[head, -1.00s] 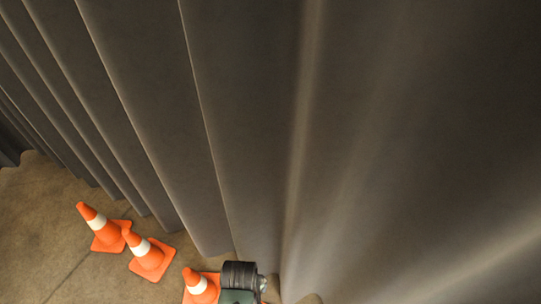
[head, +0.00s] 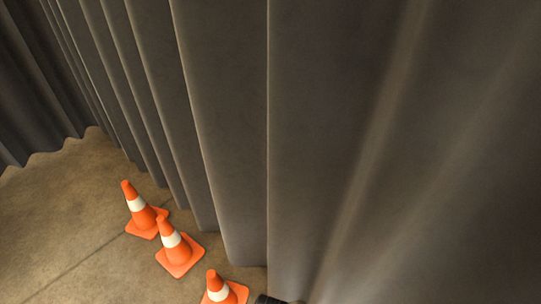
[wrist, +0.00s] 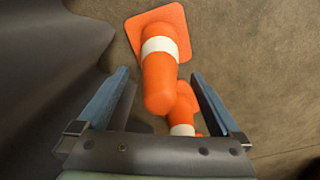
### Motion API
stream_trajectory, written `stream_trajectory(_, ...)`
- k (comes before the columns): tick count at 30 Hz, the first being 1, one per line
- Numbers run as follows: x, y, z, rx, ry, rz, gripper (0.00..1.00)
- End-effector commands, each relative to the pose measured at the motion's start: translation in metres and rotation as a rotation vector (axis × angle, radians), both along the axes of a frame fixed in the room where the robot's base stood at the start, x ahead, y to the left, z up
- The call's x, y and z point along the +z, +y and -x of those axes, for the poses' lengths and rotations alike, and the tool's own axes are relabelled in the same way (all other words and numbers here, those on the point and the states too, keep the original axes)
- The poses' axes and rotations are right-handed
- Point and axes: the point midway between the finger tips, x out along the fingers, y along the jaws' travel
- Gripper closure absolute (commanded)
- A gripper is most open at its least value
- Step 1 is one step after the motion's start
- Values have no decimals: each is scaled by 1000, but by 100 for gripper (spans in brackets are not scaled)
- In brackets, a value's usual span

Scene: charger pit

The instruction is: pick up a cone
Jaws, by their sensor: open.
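Three orange cones with white bands stand in a row on the floor in the head view: a far cone (head: 139,204), a middle cone (head: 172,240) and a near cone (head: 215,293) cut off by the bottom edge. In the wrist view, my gripper (wrist: 160,73) is open, with a blue finger on each side. One cone (wrist: 160,75) shows between and beyond the fingers, its tip towards the palm and its square base farther up. A second cone (wrist: 183,112) is partly hidden behind it. I cannot tell whether any finger touches a cone.
A dark grey pleated curtain (head: 235,130) fills the right and top of the head view, close beside the cones. It also shows at the left of the wrist view (wrist: 45,60). Bare brown floor (head: 60,220) lies open to the left of the cones.

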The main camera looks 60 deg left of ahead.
Motion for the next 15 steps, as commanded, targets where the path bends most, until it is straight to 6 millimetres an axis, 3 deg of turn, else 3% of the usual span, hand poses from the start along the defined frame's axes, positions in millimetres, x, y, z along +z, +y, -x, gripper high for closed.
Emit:
stream_trajectory(1, -14, -1, 0, 0, 1, 0, 0)
stream_trajectory(4, -25, -1, 0, 0, 0, 0, 0)
stream_trajectory(13, -26, 0, 0, 0, -1, -1, 0)
stream_trajectory(15, -26, -1, 0, 0, -1, -1, 13)
